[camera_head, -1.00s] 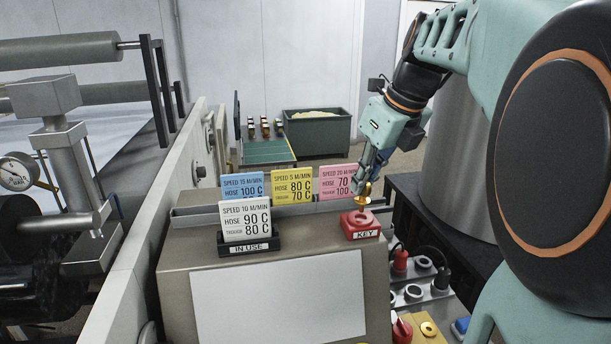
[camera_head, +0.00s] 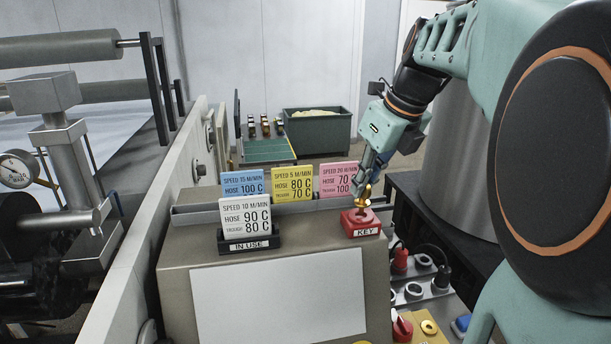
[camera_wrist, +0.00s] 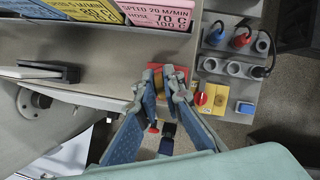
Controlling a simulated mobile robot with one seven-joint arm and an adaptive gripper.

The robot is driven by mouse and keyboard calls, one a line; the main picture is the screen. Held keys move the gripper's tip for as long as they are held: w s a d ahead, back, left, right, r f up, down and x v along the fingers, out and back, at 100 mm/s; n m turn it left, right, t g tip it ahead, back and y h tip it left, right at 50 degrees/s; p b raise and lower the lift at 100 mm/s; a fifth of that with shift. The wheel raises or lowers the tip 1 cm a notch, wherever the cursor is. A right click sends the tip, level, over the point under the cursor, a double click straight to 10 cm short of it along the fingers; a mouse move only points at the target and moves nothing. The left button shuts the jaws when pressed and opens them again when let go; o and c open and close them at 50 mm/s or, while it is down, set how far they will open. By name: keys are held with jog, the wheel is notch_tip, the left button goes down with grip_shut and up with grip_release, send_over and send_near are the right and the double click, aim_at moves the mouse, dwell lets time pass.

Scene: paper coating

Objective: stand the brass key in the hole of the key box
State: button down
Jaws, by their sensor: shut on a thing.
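The brass key (camera_head: 362,199) is gripped between the fingertips of my gripper (camera_head: 365,184), roughly upright with its lower end at the top of the red key box (camera_head: 360,227). I cannot tell whether that end is inside the hole or just above it. The key box, with its white KEY label, sits at the right end of the grey console top. In the wrist view my gripper (camera_wrist: 159,84) points down over the red box, and the fingers hide most of the key and the hole.
A card rack (camera_head: 290,208) holds blue, yellow and pink cards just left of the key box. A white card (camera_head: 247,222) stands in the IN USE holder (camera_head: 249,245). Plugs and sockets (camera_head: 420,275) lie lower right of the console. The sloped front panel (camera_head: 278,300) is clear.

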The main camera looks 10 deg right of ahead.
jog(key=shift+f+b, duration=0.6)
jog(key=shift+f, duration=0.55)
jog(key=c, duration=2)
grip_release()
jog(key=v, duration=1.2)
